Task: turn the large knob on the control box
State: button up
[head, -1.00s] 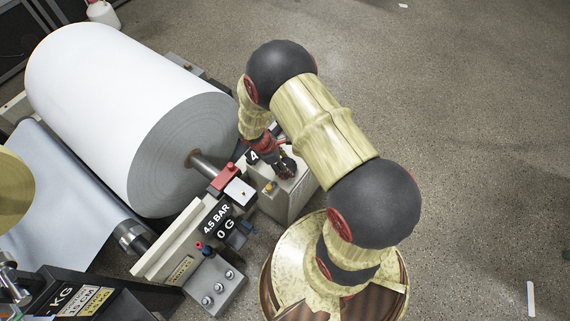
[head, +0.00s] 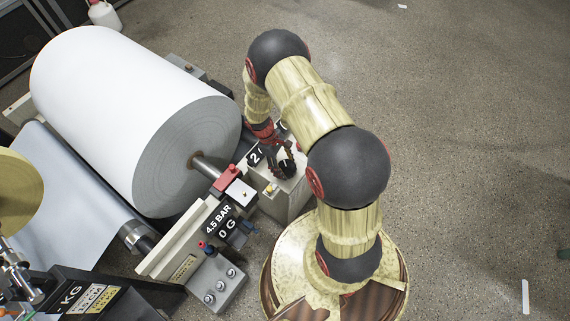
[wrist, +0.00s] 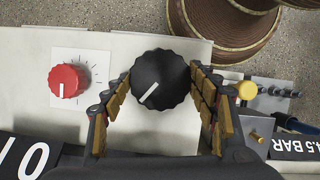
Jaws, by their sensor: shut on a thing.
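The large knob (wrist: 160,80) is black with a scalloped rim, on the pale top of the control box (wrist: 135,140). Its white pointer line points to the lower left in the wrist view. My gripper (wrist: 160,92) is shut on the knob, one finger pad row on each side of it. In the head view, the knob (head: 287,168) shows as a dark round shape at my gripper (head: 282,158), on top of the control box (head: 286,203). A black display (head: 255,156) beside it shows a digit that looks like 2.
A smaller red knob (wrist: 68,81) sits on a white dial plate left of the large knob. A yellow button (wrist: 247,90) is close to the right finger. The large paper roll (head: 130,110) and a 4.5 BAR display (head: 217,219) lie to the left. Open floor lies right.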

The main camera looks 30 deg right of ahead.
jog(key=shift+m+y+p, duration=0.35)
jog(key=shift+m+y, duration=0.05)
jog(key=shift+m, duration=0.7)
jog(key=o, duration=1.2)
jog(key=shift+c, duration=0.2)
jog(key=v, duration=1.2)
jog(key=shift+w+d, duration=0.15)
jog(key=shift+w, duration=0.05)
